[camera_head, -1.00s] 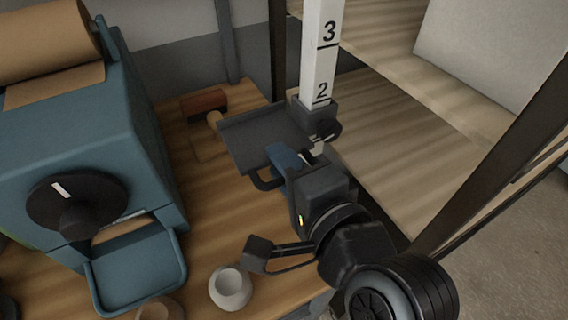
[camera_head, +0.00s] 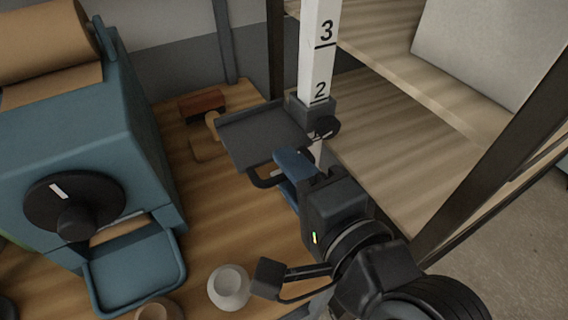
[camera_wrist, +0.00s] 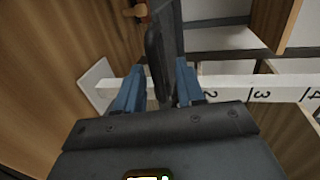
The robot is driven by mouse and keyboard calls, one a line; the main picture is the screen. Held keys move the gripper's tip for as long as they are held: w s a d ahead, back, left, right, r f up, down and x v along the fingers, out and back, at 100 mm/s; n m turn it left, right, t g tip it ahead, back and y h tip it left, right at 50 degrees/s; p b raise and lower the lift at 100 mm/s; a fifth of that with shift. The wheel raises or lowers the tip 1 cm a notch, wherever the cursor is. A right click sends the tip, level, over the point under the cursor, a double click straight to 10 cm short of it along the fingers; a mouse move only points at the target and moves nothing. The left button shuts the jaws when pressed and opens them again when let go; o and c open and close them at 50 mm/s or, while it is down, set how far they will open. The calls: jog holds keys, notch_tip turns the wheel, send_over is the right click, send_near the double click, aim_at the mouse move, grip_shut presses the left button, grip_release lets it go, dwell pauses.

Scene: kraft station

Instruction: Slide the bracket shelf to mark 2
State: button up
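The bracket shelf (camera_head: 262,137) is a dark grey tray on a collar around a white numbered post (camera_head: 317,55). The collar's top edge sits at the line under the 2; the 3 is higher up. A black knob (camera_head: 327,127) is on the collar's right side, and a dark handle (camera_head: 260,181) hangs at the shelf's front. My gripper (camera_head: 291,177) is at the handle's right end, its blue fingers apart. In the wrist view the dark handle (camera_wrist: 158,60) lies between the spread fingers of my gripper (camera_wrist: 158,88), with the post behind.
A teal machine (camera_head: 85,130) with a paper roll and black dial stands at left. A pale cup (camera_head: 229,288) is on the wooden bench below the shelf. A reddish-brown block (camera_head: 202,104) lies behind the shelf. Wooden shelving (camera_head: 415,150) is on the right.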

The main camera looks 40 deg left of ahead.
jog(key=v, duration=0.5)
dwell(0.4)
jog(key=s+d+f+t+h, duration=0.1)
jog(key=d+f+t+h, duration=0.4)
jog(key=d, duration=0.6)
jog(key=s+d+f+t+h, duration=0.25)
jog(key=d+f, duration=0.45)
jog(key=d, duration=0.4)
jog(key=s+d+r+n+h, duration=0.1)
jog(key=s+d+n+h, duration=0.1)
jog(key=s+d, duration=0.3)
jog(key=s+d+n+t+h, duration=0.1)
jog(key=s+d+h, duration=0.4)
jog(key=s, duration=0.6)
jog(key=shift+s+d+r+n, duration=0.4)
jog(key=shift+d+n, duration=0.3)
jog(key=shift+d, duration=0.15)
